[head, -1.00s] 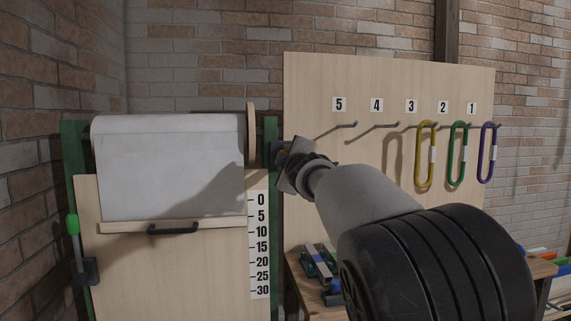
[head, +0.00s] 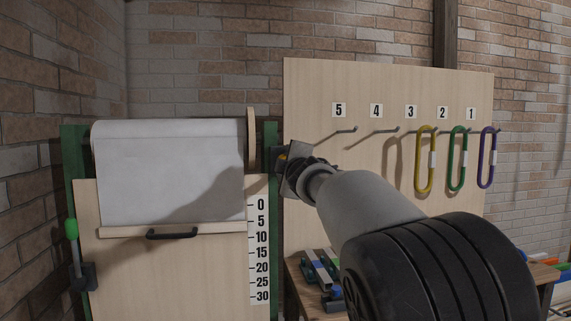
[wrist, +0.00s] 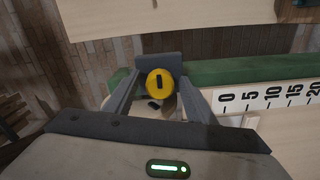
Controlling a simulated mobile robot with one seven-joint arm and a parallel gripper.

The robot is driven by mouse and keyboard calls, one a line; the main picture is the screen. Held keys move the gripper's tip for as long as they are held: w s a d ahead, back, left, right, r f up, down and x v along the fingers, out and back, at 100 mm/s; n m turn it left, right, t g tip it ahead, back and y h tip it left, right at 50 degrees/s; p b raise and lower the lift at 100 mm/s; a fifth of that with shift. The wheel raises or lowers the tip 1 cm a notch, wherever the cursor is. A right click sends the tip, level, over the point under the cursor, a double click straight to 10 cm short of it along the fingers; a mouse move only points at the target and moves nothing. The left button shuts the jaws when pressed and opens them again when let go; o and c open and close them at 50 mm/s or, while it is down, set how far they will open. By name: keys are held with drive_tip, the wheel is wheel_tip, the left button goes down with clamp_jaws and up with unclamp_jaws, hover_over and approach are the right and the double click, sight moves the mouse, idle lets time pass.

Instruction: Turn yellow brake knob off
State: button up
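The yellow brake knob (wrist: 150,86) is a round disc with a dark upright mark on its face. In the wrist view it sits in front of a dark grey block (wrist: 170,62) beside a green post. My gripper (wrist: 159,78) is open, with one finger on each side of the knob and a visible gap to each. I cannot tell how deep the fingertips reach past its face. In the head view my gripper (head: 291,166) is at the right green post, and only a small bit of yellow (head: 282,157) shows; my wrist hides the rest.
A roll of white sheet (head: 170,170) with a black handle (head: 172,234) hangs left of my gripper, beside a number scale (head: 260,250). A green-tipped lever (head: 72,230) is at far left. A hook board (head: 340,85) with yellow, green and purple rings stands right.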

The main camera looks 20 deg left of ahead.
drive_tip(key=b+v, duration=0.2)
drive_tip(key=v, duration=1)
drive_tip(key=shift+b, duration=0.35)
drive_tip(key=shift+s, duration=0.1)
